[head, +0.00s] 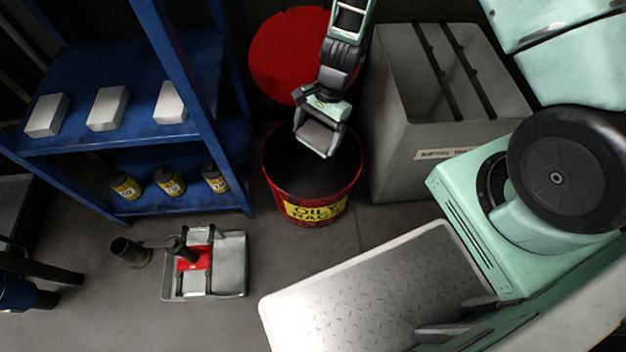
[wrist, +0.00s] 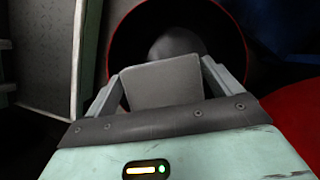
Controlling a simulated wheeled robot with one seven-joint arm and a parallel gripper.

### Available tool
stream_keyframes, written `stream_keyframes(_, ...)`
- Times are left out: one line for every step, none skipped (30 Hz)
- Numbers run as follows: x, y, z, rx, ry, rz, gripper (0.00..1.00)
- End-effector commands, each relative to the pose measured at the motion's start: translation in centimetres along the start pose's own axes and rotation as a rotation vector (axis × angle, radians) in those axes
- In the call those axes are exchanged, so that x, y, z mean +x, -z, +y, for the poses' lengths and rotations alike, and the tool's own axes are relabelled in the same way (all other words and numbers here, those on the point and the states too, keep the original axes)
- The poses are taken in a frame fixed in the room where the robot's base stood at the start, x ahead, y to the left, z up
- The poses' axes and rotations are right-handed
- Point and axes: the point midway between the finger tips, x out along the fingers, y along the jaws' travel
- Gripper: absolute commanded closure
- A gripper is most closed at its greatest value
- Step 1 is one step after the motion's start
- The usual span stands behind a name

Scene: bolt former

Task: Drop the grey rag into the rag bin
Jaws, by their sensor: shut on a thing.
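My gripper (head: 318,140) hangs over the open mouth of the rag bin (head: 316,216), a red drum with a yellow "OILY RAGS" label. It is shut on the grey rag (head: 317,137), which looks like a flat, stiff-edged grey piece. In the wrist view the grey rag (wrist: 163,82) sits between the two fingers, with the round red rim of the bin (wrist: 243,40) beyond it. A dim grey rounded shape (wrist: 176,44) shows inside the dark bin; I cannot tell what it is.
A round red lid (head: 285,52) stands behind the bin. A blue shelf (head: 195,140) with white blocks and yellow-labelled cans is at left. A large grey container (head: 400,150) stands close at right. A grey tray (head: 235,270) holding a red item lies on the floor in front.

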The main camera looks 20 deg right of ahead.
Motion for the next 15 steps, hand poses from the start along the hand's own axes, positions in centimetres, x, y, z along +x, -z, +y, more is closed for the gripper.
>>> stream_keyframes(0.3,0.1,0.0,0.001,0.0,0.0,0.31)
stream_keyframes(0.5,0.2,0.0,0.001,0.0,0.0,0.31)
stream_keyframes(0.8,0.3,0.0,0.001,0.0,0.0,0.31)
stream_keyframes(1.0,0.4,0.0,0.001,0.0,0.0,0.31)
stream_keyframes(1.3,0.5,0.0,0.001,0.0,0.0,0.31)
stream_keyframes(1.7,0.7,0.0,0.001,0.0,0.0,0.31)
stream_keyframes(2.0,0.8,0.0,0.001,0.0,0.0,0.31)
stream_keyframes(2.3,1.0,0.0,0.001,0.0,0.0,0.31)
stream_keyframes(2.8,1.2,0.0,0.0,0.0,0.0,0.31)
stream_keyframes(3.1,1.3,0.0,0.0,0.0,0.0,0.31)
stream_keyframes(3.5,1.4,0.0,0.0,0.0,0.0,0.31)
stream_keyframes(3.9,1.6,0.0,-0.001,0.0,0.0,0.31)
stream_keyframes(4.3,1.8,0.0,-0.001,0.0,0.0,0.31)
stream_keyframes(4.5,1.9,0.0,-0.001,0.0,0.0,0.31)
stream_keyframes(4.9,2.0,0.0,-0.002,0.0,0.0,0.31)
